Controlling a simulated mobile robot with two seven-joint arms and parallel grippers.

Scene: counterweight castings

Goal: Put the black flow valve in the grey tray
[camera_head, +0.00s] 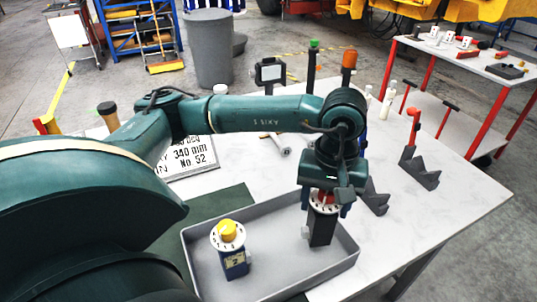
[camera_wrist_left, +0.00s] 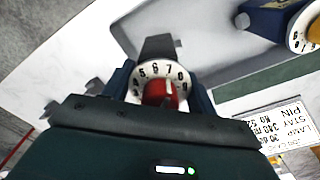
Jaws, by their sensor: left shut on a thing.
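The black flow valve (camera_head: 320,229) has a white numbered dial and a red knob. My left gripper (camera_head: 325,205) is shut on it from above, and the valve is upright at the right part of the grey tray (camera_head: 278,270). I cannot tell whether its base touches the tray floor. In the left wrist view the dial and red knob sit between the fingers, with the dark valve body (camera_wrist_left: 158,48) beyond and the tray (camera_wrist_left: 215,45) behind. My right gripper is not in view.
A blue valve with a yellow knob (camera_head: 235,262) stands in the tray's left part. A dark green mat (camera_head: 228,203) and a printed sign (camera_head: 188,158) lie behind it. Dark stepped blocks (camera_head: 420,172) stand to the right on the white table (camera_head: 450,200).

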